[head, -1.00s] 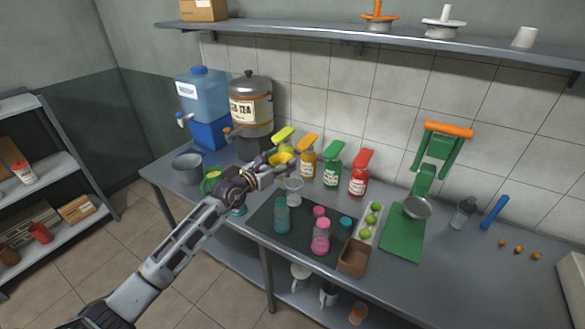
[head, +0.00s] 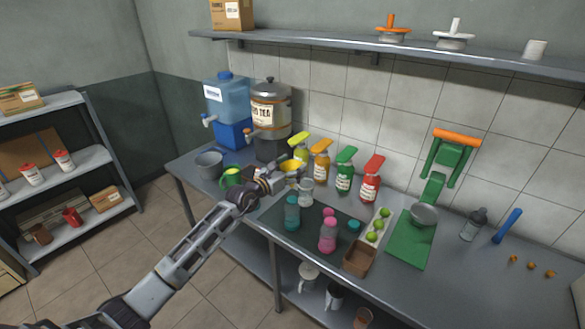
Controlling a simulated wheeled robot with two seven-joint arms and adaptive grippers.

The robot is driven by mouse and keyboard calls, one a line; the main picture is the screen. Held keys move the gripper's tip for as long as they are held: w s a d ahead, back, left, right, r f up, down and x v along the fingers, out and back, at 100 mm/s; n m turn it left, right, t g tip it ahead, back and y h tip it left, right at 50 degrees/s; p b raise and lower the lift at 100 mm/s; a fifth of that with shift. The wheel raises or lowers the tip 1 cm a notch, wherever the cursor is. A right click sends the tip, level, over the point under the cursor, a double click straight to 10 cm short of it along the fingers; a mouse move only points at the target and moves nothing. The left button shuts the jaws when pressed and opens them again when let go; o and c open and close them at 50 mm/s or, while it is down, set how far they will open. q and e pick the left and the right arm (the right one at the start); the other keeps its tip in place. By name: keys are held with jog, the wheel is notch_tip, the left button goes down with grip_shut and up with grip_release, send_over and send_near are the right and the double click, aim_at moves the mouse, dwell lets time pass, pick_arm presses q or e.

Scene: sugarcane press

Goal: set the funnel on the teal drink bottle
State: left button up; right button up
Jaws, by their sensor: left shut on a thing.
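My left gripper (head: 280,181) is shut on the small yellow funnel (head: 291,167), held near the table's back-left part. The gripper covers part of the funnel. The teal drink bottle (head: 292,213) stands upright on the dark mat, in front of the gripper in the picture. The funnel shows above the bottle in the picture, apart from it. My right gripper is not in view.
A clear cup (head: 306,193) stands close to the gripper. A pink bottle (head: 327,236) and loose caps stand right of the teal bottle. Syrup bottles (head: 344,170) line the back. A green mug (head: 231,177) is left of the gripper. A brown box (head: 359,257) stands at the front.

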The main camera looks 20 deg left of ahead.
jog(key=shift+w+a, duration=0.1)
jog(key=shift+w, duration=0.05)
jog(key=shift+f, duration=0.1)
pick_arm(q)
jog(key=shift+f, duration=0.1)
jog(key=shift+f+b, duration=1.15)
jog(key=shift+b, duration=0.1)
jog(key=shift+f+b, duration=0.55)
jog(key=shift+f, duration=0.1)
jog(key=shift+f+b, duration=0.5)
jog(key=shift+f, duration=0.05)
jog(key=shift+f+b, duration=0.35)
jog(key=shift+f, duration=0.25)
jog(key=shift+f+b, duration=0.3)
jog(key=shift+f, duration=0.2)
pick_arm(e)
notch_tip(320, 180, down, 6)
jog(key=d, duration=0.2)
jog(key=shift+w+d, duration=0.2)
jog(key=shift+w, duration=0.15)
